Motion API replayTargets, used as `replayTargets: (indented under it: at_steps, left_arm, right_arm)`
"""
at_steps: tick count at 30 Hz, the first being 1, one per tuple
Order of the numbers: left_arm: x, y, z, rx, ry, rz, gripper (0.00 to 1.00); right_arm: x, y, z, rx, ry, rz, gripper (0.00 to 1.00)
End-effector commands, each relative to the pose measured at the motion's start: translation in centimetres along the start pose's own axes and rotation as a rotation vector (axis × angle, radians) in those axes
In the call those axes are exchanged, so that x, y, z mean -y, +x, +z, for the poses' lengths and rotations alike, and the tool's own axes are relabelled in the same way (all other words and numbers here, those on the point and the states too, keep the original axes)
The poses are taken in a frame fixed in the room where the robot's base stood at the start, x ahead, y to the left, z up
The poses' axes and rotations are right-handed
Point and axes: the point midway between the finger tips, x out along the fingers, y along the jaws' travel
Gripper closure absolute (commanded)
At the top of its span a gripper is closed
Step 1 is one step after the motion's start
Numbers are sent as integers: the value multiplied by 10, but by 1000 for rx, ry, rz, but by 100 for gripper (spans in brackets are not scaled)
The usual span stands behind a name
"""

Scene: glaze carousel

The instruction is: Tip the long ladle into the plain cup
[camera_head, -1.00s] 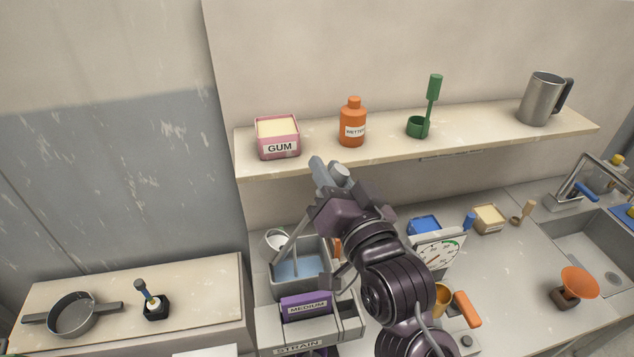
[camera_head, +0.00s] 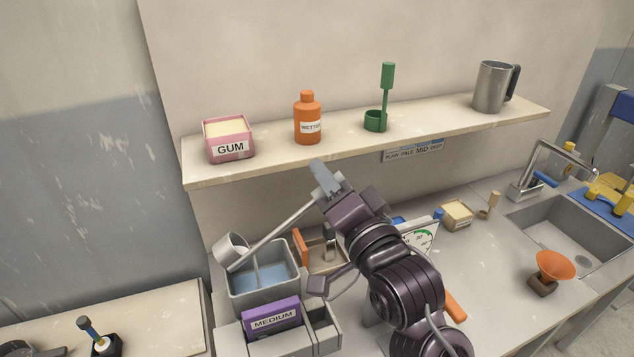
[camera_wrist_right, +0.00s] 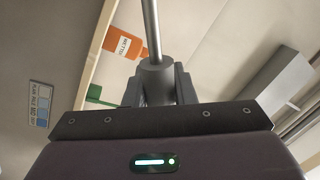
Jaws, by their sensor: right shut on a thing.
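My right gripper (camera_head: 325,187) is shut on the handle of the long ladle, a grey ladle with a pale round bowl (camera_head: 231,248). The handle slants down to the left, and the bowl is at the back left of the grey tank (camera_head: 238,284) of blue liquid. I cannot tell whether the bowl holds anything. In the right wrist view the handle (camera_wrist_right: 150,28) stands between the jaws (camera_wrist_right: 157,88). I cannot pick out the plain cup; my right arm covers part of the counter. My left gripper is not in view.
Clear counter (camera_head: 480,262) lies right of my arm.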

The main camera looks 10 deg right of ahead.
Motion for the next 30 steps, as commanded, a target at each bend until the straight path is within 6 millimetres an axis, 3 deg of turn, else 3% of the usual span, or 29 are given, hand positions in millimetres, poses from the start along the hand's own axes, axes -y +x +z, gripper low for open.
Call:
replayTargets:
  at_steps: [30]
  left_arm:
    - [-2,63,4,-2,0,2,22]
  right_arm:
    - [-91,-18,14,-89,450,8,100]
